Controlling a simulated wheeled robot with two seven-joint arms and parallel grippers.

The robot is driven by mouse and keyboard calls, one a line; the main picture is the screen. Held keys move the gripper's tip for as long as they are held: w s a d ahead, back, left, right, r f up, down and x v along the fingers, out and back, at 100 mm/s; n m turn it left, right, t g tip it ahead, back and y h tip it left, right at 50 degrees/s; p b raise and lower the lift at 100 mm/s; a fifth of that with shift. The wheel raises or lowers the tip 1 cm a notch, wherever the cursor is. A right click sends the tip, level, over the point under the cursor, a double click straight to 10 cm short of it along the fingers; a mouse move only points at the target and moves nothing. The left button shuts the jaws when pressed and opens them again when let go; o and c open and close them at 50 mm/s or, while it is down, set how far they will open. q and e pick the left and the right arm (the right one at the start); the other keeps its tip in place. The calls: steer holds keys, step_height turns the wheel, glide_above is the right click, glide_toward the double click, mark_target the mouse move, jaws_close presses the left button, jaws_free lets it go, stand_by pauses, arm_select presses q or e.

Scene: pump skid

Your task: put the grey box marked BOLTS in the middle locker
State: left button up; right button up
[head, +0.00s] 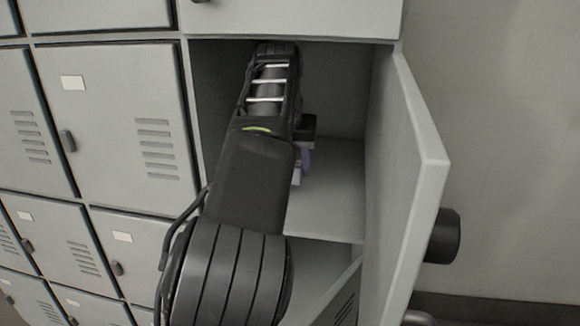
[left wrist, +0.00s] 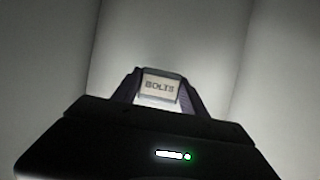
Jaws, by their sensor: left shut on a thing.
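The grey box marked BOLTS (left wrist: 159,87) shows in the left wrist view, its label facing the camera, between the two dark fingers of my left gripper (head: 301,165). The gripper is shut on it. In the head view my left arm reaches into an open locker (head: 338,185), and the arm hides most of the gripper and box. A bare locker floor shows to the right of the gripper. I cannot tell whether the box touches that floor. My right gripper is not in view.
The locker's door (head: 412,170) stands open on the right, close to my arm. A dark cylinder (head: 443,237) shows beyond its edge. Closed lockers (head: 115,125) fill the left, and another compartment (head: 295,18) lies above. A plain wall (head: 510,150) is at right.

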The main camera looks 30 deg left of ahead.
arm_select(q)
steer(key=shift+f+b, duration=0.65)
steer(key=shift+f, duration=0.1)
steer(key=shift+f+b, duration=0.35)
steer(key=shift+f, duration=0.25)
steer(key=o, duration=1.5)
steer(key=shift+r, duration=0.1)
